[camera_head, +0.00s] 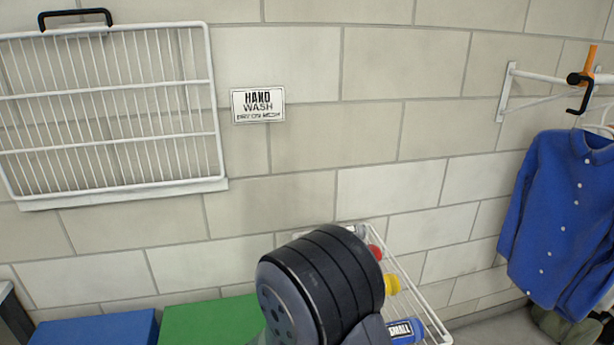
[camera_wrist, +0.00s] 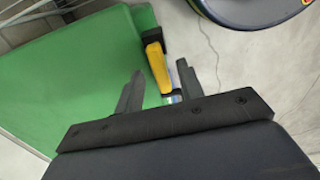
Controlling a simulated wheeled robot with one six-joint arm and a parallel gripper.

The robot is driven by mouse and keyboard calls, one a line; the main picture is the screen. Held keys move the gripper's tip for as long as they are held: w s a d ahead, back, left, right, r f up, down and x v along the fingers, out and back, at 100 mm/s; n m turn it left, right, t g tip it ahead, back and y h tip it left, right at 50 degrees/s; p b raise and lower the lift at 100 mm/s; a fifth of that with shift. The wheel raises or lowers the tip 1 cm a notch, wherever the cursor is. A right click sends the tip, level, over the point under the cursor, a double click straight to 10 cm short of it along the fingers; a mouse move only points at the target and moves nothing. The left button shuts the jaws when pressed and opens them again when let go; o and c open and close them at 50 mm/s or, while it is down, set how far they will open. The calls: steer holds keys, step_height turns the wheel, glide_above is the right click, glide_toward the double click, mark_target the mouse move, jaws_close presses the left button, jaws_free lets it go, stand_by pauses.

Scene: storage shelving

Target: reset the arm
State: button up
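My gripper (camera_wrist: 160,67) shows in the wrist view with its two dark fingers apart. Nothing is visibly clamped between them. A yellow and black object (camera_wrist: 157,66) appears beyond the gap, against a green surface; I cannot tell exactly what it is. In the head view a thick dark joint of my arm (camera_head: 318,285) rises at the bottom centre. The gripper itself does not show in that view.
A white wire rack (camera_head: 395,262) with red, yellow and blue items stands behind my arm. Blue (camera_head: 95,330) and green (camera_head: 210,320) boxes are at lower left. A drying rack (camera_head: 110,110) and a blue shirt (camera_head: 565,215) hang on the wall.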

step_height(320, 180, up, 10)
steer(key=f+p, duration=0.1)
step_height(320, 180, down, 9)
steer(key=shift+f+b, duration=0.15)
steer(key=shift+b, duration=0.5)
steer(key=shift+f, duration=0.3)
steer(key=shift+w+r+m+p, duration=0.15)
steer(key=shift+m+p, duration=0.3)
steer(key=shift+m, duration=0.45)
steer(key=shift+w+m+p, duration=0.25)
steer(key=shift+m+p, duration=0.3)
steer(key=shift+m, duration=1.15)
